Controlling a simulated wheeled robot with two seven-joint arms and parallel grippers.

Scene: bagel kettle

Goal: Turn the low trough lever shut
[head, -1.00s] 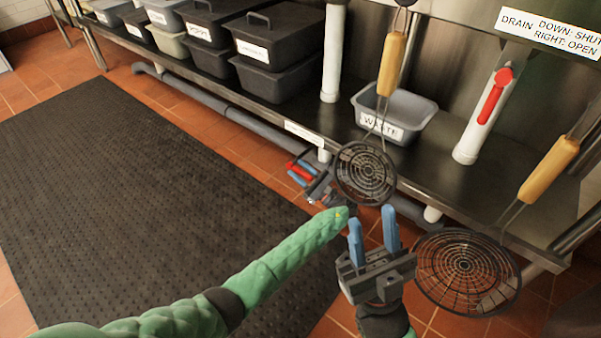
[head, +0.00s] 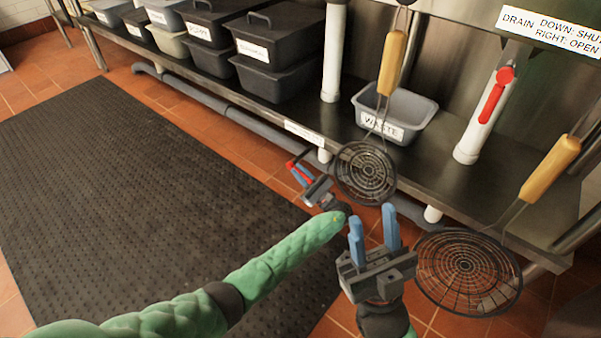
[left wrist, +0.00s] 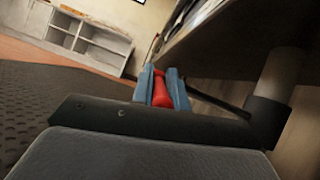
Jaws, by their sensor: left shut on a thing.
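The low trough lever is red and sits low by the front edge of the steel shelf, mostly covered by my left gripper (head: 301,173) in the head view. In the left wrist view the red lever (left wrist: 161,93) lies between the two blue fingers of my left gripper (left wrist: 162,85), which is shut on it. My right gripper (head: 374,228) is open and empty, in front of the shelf between two wire skimmers. The pipe end that the low lever belongs to is largely hidden in the head view.
One wire skimmer (head: 366,172) hangs just right of my left gripper, another (head: 468,272) right of my right gripper. A second red lever (head: 495,95) is on a white pipe under the drain sign (head: 552,32). A waste bin (head: 408,106) stands on the shelf (head: 300,132). A dark mat (head: 130,190) lies clear.

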